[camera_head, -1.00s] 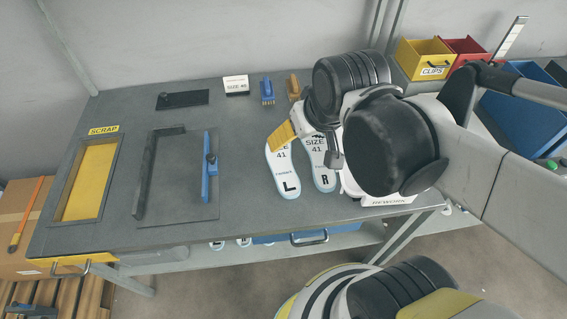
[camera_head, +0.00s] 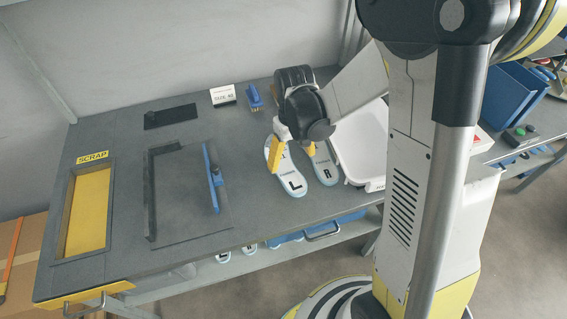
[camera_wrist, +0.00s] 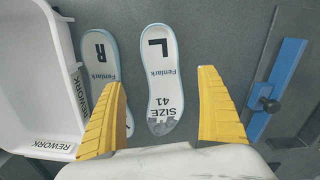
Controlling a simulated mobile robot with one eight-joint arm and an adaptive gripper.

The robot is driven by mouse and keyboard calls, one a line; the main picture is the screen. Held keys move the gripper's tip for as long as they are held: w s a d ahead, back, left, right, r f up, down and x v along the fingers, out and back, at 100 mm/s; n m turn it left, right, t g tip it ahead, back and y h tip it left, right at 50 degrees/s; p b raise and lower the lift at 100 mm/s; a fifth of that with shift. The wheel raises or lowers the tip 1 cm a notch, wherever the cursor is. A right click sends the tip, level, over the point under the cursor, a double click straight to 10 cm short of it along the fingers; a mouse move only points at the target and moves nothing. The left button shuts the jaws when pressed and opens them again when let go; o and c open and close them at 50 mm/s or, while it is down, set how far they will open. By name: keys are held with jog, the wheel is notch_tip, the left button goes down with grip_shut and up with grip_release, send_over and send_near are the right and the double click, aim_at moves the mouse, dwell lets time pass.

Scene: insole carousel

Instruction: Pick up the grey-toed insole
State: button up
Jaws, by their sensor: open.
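Two white, blue-edged insoles lie flat side by side on the grey bench. The L insole (camera_head: 290,184) also shows in the wrist view (camera_wrist: 159,88), with a grey patch at its near end, by the SIZE 41 print. The R insole (camera_head: 325,170) lies to its right in the head view and to its left in the wrist view (camera_wrist: 102,62); my finger hides part of its near end. My gripper (camera_wrist: 161,77) is open and empty. Its yellow fingers appear on either side of the L insole in the wrist view, apart from it.
A white REWORK tray (camera_head: 362,143) stands close beside the R insole; its wall (camera_wrist: 63,45) is left in the wrist view. A dark fixture plate with a blue bar (camera_head: 213,178) is left of the insoles. The yellow-floored SCRAP recess (camera_head: 86,215) is farther left.

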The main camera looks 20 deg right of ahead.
aim_at(290, 176)
jog(key=f+b, duration=0.3)
jog(key=f, duration=0.4)
jog(key=shift+a+f, duration=0.2)
jog(key=shift+r, duration=0.1)
jog(key=shift+c, duration=0.4)
jog(key=c, duration=1.2)
